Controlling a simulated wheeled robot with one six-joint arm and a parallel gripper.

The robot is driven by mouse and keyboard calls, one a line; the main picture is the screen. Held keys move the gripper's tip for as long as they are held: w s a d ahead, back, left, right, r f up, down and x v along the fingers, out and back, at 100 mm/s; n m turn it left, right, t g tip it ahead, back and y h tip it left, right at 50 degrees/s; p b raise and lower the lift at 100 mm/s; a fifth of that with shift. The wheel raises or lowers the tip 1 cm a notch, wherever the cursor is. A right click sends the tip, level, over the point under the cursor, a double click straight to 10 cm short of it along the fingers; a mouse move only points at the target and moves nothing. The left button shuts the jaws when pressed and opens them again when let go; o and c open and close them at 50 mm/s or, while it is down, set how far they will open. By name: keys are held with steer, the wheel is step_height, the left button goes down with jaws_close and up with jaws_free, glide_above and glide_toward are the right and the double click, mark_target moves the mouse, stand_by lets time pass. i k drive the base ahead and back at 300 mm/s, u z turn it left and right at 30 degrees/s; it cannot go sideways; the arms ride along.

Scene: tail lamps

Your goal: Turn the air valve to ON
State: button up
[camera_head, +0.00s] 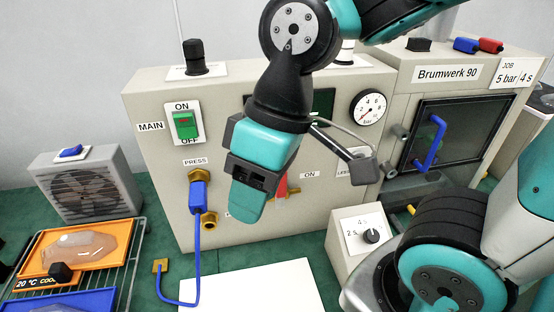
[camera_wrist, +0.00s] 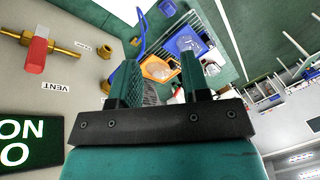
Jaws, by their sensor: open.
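The air valve, a red lever on a brass fitting (camera_wrist: 38,50), is on the beige panel at the left of the wrist view. The lever lies crosswise to the brass pipe, with a VENT label (camera_wrist: 56,87) nearby. In the head view the red lever (camera_head: 281,187) shows only partly behind my gripper, left of an ON label (camera_head: 309,174). My gripper (camera_head: 245,205) hangs in front of the panel, pointing down. In the wrist view its two fingers (camera_wrist: 160,78) are apart with nothing held between them, and the valve is off to their left.
A blue hose fitting (camera_head: 198,195) with a brass tap is left of my gripper. A green MAIN switch (camera_head: 185,124), a pressure gauge (camera_head: 368,108) and a timer box (camera_head: 362,236) are around it. A rack with orange and blue trays (camera_head: 75,248) stands at lower left.

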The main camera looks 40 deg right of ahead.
mark_target(282, 193)
steer(key=k, duration=0.4)
steer(key=z, duration=1.85)
steer(key=k, duration=0.9)
steer(key=u, duration=1.7)
